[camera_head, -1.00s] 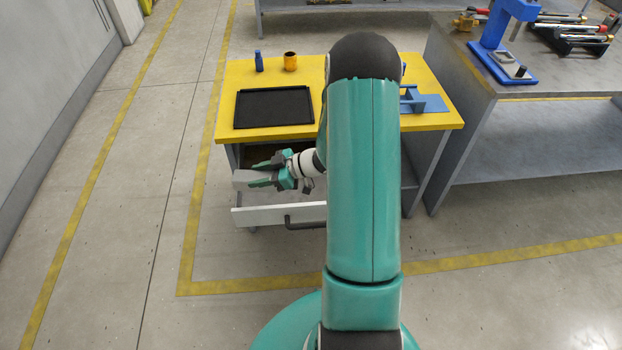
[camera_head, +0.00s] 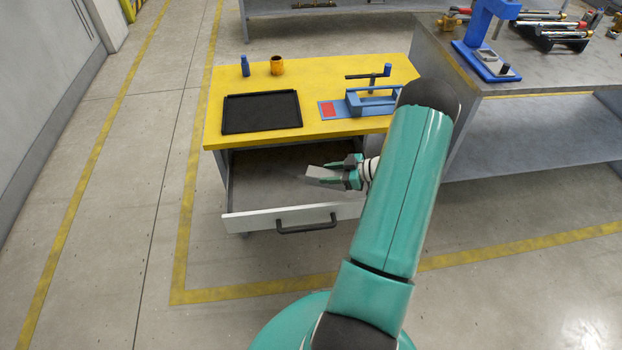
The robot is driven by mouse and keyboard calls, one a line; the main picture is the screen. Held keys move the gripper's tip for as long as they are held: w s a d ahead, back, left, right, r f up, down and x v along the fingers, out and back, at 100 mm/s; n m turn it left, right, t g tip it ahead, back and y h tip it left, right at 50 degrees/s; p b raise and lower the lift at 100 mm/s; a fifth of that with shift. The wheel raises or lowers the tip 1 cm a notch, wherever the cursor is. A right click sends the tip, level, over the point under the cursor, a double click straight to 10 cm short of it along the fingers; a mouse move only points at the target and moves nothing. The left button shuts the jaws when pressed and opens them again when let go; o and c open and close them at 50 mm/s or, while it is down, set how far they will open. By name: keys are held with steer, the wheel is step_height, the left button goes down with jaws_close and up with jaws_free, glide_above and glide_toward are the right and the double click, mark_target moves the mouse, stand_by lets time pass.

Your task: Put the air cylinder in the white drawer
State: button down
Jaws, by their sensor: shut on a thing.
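The white drawer (camera_head: 252,221) is pulled out under the yellow-topped table, with its dark handle (camera_head: 306,226) at the front. My gripper (camera_head: 325,174) is over the right part of the open drawer, reaching in from the right. Its green fingers are shut on a small grey block-like thing, the air cylinder (camera_head: 319,173), which sticks out to the left of the fingertips. I cannot tell whether it touches the drawer floor. The visible drawer floor is otherwise bare; my arm hides the drawer's right end.
On the yellow table (camera_head: 225,83) are a black tray (camera_head: 262,112), a blue bottle (camera_head: 245,66), an orange cup (camera_head: 277,66) and a blue fixture (camera_head: 372,100). A grey workbench (camera_head: 455,75) with tools stands to the right. The drawer's left half is free.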

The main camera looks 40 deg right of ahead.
mark_target(323, 170)
steer(key=w, duration=0.1)
steer(key=w+f, duration=0.1)
steer(key=w, duration=0.1)
steer(key=shift+w+d+f, duration=0.15)
steer(key=shift+w+f, duration=0.2)
steer(key=shift+w, duration=0.05)
steer(key=w+f, duration=0.4)
steer(key=f, duration=0.1)
steer(key=shift+w+d+f, duration=0.25)
steer(key=shift+w, duration=0.1)
steer(key=shift+w+f, duration=0.15)
steer(key=shift+f, duration=1.55)
steer(key=shift+f, duration=0.15)
steer(key=c, duration=0.8)
jaws_free()
steer(key=shift+o, duration=0.2)
